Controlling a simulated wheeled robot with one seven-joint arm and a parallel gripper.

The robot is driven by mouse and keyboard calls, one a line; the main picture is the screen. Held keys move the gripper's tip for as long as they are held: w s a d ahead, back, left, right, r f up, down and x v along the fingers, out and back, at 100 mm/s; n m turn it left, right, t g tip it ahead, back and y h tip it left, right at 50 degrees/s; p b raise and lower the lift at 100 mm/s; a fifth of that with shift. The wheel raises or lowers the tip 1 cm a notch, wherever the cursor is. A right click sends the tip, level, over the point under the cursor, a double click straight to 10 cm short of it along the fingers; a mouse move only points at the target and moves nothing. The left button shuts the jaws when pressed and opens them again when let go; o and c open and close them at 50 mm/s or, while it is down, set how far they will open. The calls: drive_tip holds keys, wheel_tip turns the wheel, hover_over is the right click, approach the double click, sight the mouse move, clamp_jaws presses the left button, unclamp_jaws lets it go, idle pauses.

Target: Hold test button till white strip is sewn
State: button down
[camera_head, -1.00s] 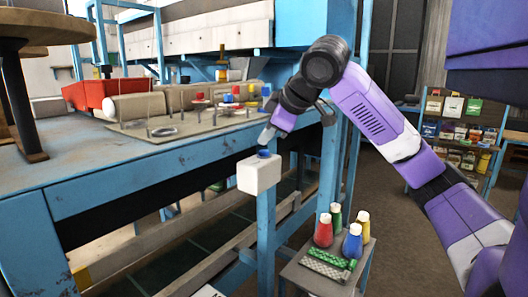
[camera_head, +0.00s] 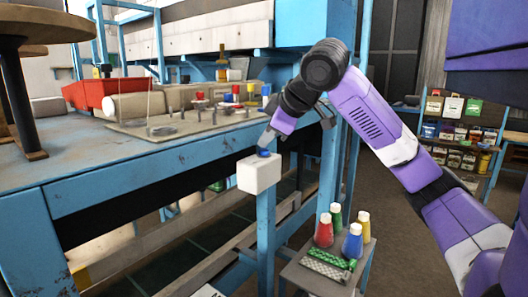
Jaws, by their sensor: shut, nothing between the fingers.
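A white box (camera_head: 259,176) with a blue button (camera_head: 265,153) on top is fixed to the blue post in front of the bench. My gripper (camera_head: 266,141) is shut and points down at the blue button from above right. Its tip is at the button; I cannot tell whether the button is pressed down. I cannot make out a white strip being sewn.
A red tray (camera_head: 104,93) sits on the blue bench (camera_head: 130,160). A small stand below holds red, green, blue and yellow bottles (camera_head: 323,231). Shelves (camera_head: 455,135) with bags stand at the right. Grey floor lies open between.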

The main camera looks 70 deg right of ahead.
drive_tip(key=shift+f+b, duration=0.4)
drive_tip(key=shift+f, duration=0.1)
idle(0.7)
idle(5.8)
drive_tip(key=shift+r+p, duration=0.8)
drive_tip(key=shift+r, duration=0.15)
